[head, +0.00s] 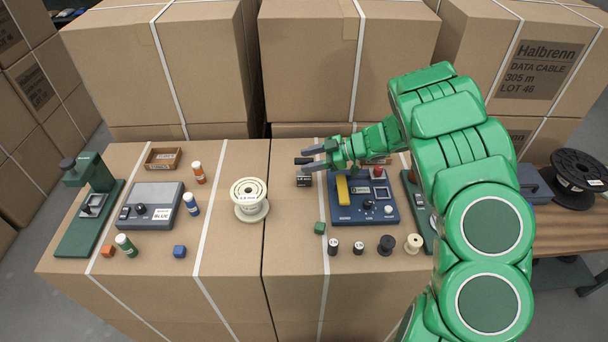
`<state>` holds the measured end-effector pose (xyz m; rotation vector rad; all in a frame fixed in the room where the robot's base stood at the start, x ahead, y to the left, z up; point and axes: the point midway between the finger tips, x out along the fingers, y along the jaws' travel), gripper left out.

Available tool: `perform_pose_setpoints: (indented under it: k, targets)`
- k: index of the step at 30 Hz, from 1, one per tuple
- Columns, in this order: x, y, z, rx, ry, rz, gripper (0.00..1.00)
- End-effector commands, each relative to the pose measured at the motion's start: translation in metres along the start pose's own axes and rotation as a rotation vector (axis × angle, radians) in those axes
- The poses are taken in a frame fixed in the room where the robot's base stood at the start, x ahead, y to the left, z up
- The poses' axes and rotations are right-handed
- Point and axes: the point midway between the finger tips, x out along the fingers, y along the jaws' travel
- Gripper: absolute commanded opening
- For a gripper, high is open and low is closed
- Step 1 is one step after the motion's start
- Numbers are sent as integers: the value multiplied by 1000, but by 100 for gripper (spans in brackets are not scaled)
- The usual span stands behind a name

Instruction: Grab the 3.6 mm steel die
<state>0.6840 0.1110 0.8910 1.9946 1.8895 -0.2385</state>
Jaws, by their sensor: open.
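A small dark grey block (304,180), with a light marking too small to read, sits on the cardboard surface near the middle. It may be the steel die, but I cannot confirm its size. My gripper (307,158) reaches in from the right, with its fingers pointing left. It is open, and its fingertips appear just above and behind the block in the picture. I see nothing held between the fingers. I cannot tell whether a finger touches the block.
A blue control box (375,213) lies below my arm. A cream spool (250,208) stands left of the block. Several small spools, including a cream one (413,243), line the front right. A green cube (319,228) lies in front. Large cartons (350,60) stand behind.

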Motion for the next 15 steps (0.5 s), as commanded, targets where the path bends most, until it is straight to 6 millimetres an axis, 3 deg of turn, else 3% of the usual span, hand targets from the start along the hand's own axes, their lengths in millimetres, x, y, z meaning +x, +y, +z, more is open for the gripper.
perform_pose_setpoints:
  k: [6, 15]
  targets:
    - [26, -1, 0, -2, 1, -3, 53]
    - [38, 0, 1, -1, -1, 0, 53]
